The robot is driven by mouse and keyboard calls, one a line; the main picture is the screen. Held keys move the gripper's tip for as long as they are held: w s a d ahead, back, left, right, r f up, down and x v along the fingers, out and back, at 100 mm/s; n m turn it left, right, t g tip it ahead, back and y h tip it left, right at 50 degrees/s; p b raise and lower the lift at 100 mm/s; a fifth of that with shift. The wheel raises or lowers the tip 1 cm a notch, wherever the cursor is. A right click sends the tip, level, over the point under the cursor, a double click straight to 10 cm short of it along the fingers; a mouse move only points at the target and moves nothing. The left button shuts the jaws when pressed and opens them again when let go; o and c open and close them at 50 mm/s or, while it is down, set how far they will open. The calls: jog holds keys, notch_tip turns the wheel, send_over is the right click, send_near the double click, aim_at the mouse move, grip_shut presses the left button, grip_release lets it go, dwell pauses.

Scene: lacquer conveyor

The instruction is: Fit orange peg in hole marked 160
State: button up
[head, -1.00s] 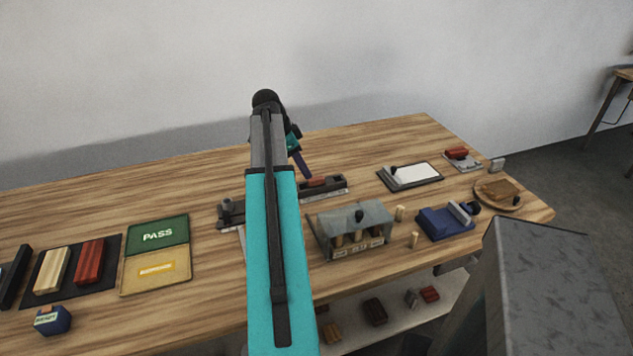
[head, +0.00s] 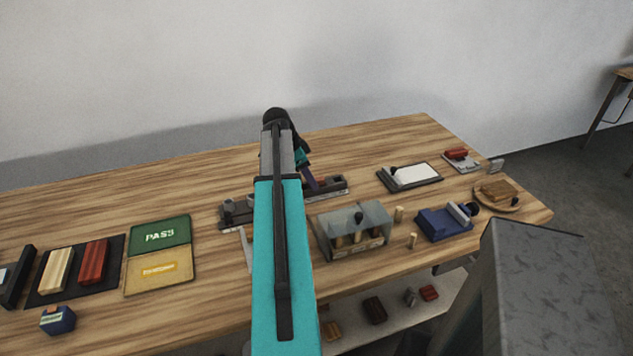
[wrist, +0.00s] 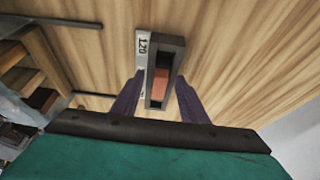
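I see no clearly orange peg. The nearest in colour is a red-orange block (wrist: 161,84) inside a dark rectangular frame (wrist: 176,41) in the wrist view. A pale scale beside the frame reads 120 (wrist: 143,43); I cannot read a 160 mark. My gripper (wrist: 157,88) is open, with its purple fingers on either side of the frame; I cannot tell whether they touch it. In the head view my gripper (head: 308,179) is at the right part of a long dark fixture (head: 235,215), partly hidden by my arm.
Further right are a blue fixture (head: 440,225), a white-topped tray (head: 415,175) and a round plate (head: 512,187).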

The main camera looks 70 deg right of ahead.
dwell(0.5)
grip_shut()
jog(key=shift+r, duration=0.1)
jog(key=shift+r+b, duration=0.65)
jog(key=shift+r, duration=0.9)
jog(key=s+a+r+b, duration=0.1)
jog(key=s+a, duration=0.2)
jog(key=a, duration=0.4)
jog(key=s+a+b, duration=0.2)
jog(key=s+a, duration=0.1)
jog(key=a, duration=0.4)
jog(key=shift+s+a+r, duration=0.25)
jog(key=shift+a+r, duration=0.05)
jog(key=shift+r, duration=0.05)
